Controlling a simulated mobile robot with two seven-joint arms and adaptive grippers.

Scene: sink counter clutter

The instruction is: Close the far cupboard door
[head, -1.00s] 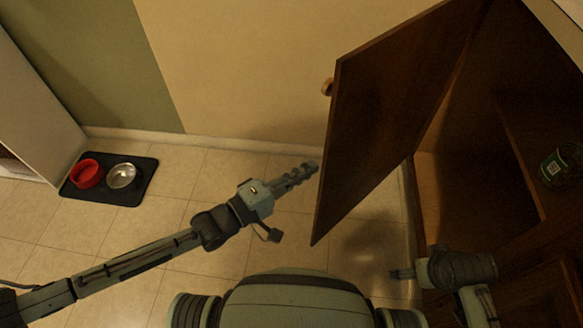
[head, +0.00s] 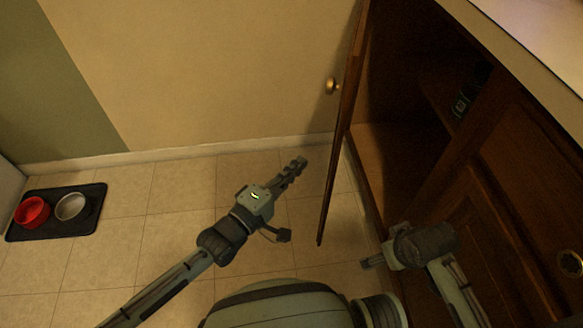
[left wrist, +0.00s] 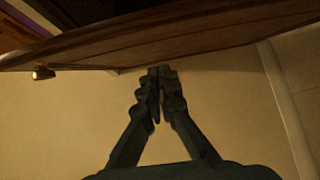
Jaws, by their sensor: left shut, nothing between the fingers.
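The far cupboard door (head: 345,125) is brown wood and stands open, seen nearly edge-on in the head view. Its round knob (head: 332,86) is on the outer face, towards the wall. In the left wrist view the door (left wrist: 200,35) runs across the top, with the knob (left wrist: 43,73) at left. My left gripper (head: 299,164) is shut and empty, on the outer side of the door, a small gap left of it in the head view. My right gripper (head: 370,263) is low in front of the cabinet; its fingers are too small to judge.
The open cupboard (head: 395,150) has a dark bottle or can (head: 462,103) inside. A closed door with a knob (head: 570,263) is nearer, at right. The pale countertop (head: 535,40) overhangs above. Pet bowls sit on a black mat (head: 85,222) at left. Tiled floor between is free.

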